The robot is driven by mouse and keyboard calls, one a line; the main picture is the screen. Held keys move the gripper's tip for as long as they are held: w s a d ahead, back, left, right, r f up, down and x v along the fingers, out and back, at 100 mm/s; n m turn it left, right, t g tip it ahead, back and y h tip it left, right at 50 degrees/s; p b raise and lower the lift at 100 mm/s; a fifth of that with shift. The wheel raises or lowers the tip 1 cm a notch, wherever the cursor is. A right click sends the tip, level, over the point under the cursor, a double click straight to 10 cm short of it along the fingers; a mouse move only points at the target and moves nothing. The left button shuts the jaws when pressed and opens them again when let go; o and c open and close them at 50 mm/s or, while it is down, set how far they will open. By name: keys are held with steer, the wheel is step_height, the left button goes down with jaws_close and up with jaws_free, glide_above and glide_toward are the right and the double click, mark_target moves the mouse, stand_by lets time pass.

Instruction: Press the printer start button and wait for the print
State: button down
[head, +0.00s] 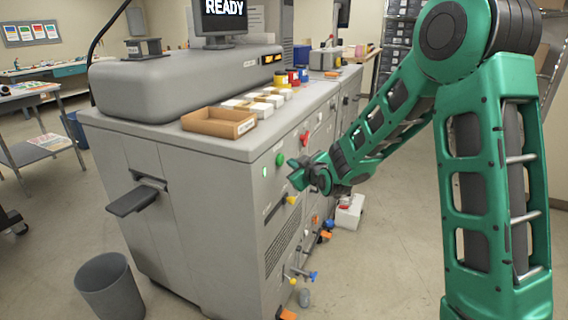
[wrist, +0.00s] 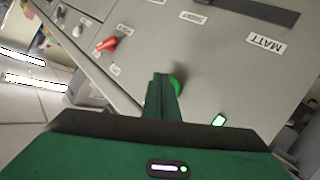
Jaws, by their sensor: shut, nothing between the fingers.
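The grey printer (head: 205,175) stands in the middle of the head view, and a monitor on it (head: 223,14) reads READY. A round green button (head: 279,159) is on its side panel; in the wrist view the green button (wrist: 179,86) is partly hidden behind my finger. My gripper (head: 296,172) is shut and empty, its tips just in front of the panel, close to the button. In the wrist view the shut fingers (wrist: 161,92) overlap the button's left edge; I cannot tell whether they touch it. A small lit green indicator (wrist: 219,120) shows on the panel.
A red knob (head: 305,138), also in the wrist view (wrist: 107,45), and a yellow knob (head: 292,200) are on the same panel. A cardboard tray (head: 219,122) lies on top. A grey bin (head: 108,287) stands front left. Floor right of the machine is mostly free.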

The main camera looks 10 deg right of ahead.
steer(key=shift+a, duration=0.1)
stand_by(0.6)
steer(key=shift+w+a+r, duration=0.1)
steer(key=shift+w+a, duration=0.15)
steer(key=shift+w+a, duration=0.35)
steer(key=shift+a, duration=0.1)
stand_by(1.2)
steer(key=shift+d, duration=0.1)
steer(key=shift+s+d, duration=0.6)
steer(key=shift+d, duration=0.1)
steer(key=shift+d, duration=0.1)
steer(key=shift+s+d, duration=0.75)
steer(key=shift+d, duration=0.2)
steer(key=shift+s+d, duration=0.7)
steer(key=shift+d, duration=0.25)
